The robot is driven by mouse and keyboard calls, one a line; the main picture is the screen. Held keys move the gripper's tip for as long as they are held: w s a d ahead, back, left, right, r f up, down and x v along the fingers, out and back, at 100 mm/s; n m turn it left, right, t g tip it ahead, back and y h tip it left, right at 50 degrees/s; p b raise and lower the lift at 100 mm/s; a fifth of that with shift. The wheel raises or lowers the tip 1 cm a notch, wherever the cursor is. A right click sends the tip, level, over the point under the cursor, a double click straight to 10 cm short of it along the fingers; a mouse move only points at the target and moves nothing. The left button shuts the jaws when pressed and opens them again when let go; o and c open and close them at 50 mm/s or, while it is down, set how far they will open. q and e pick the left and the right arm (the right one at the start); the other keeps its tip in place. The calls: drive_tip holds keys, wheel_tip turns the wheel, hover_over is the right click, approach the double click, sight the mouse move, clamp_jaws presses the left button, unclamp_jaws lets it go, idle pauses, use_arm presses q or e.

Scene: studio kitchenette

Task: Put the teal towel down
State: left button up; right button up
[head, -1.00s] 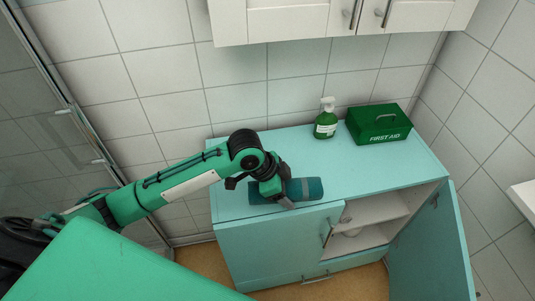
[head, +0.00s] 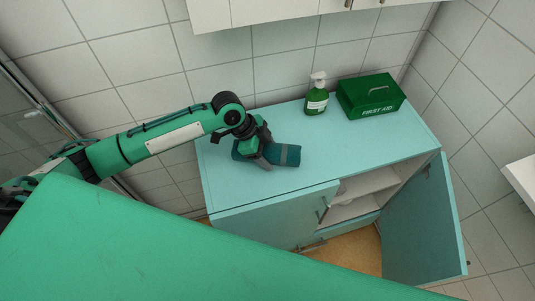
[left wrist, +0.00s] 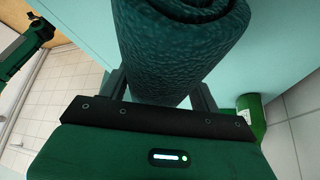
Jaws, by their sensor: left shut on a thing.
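A green pump bottle (head: 316,101) and a green first aid box (head: 370,98) stand at the back of the cabinet top. The top is clear right of the towel. A cabinet door (head: 425,225) hangs open at the right. White wall cupboards (head: 270,10) are above.

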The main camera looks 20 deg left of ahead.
use_arm(q)
wheel_tip(320, 180, down, 2)
drive_tip(key=shift+f, duration=0.1)
use_arm(e)
drive_tip(key=shift+w+a+r, duration=0.1)
drive_tip(key=shift+w+r, duration=0.1)
drive_tip(key=shift+r, duration=0.05)
use_arm(q)
drive_tip(key=shift+f, duration=0.1)
use_arm(e)
drive_tip(key=shift+a, duration=0.1)
use_arm(q)
drive_tip(key=shift+f, duration=0.15)
drive_tip(key=o, duration=1)
use_arm(e)
drive_tip(key=shift+a, duration=0.25)
